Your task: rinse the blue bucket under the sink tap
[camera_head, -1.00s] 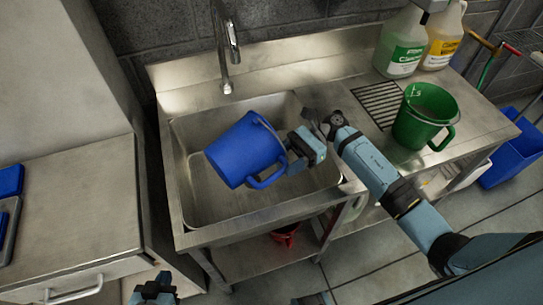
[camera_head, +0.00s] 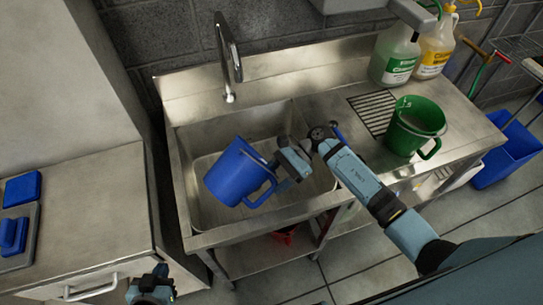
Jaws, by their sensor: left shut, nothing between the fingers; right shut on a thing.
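The blue bucket (camera_head: 233,172) is tilted inside or just above the steel sink basin (camera_head: 205,212), its handle toward the right. My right gripper (camera_head: 276,172) is shut on the bucket at its handle side; the fingertips are partly hidden. The curved metal tap (camera_head: 228,58) stands at the back of the sink, its spout end behind and above the bucket. No water shows at the spout. My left gripper (camera_head: 150,285) is low at the bottom edge, in front of the left cabinet, shut and empty.
A green bucket (camera_head: 415,127) stands on the drainboard right of the basin. Two cleaner jugs (camera_head: 395,55) stand behind it. A blue bin (camera_head: 507,155) is on the floor at right. A steel-topped cabinet (camera_head: 90,200) with blue items is at left.

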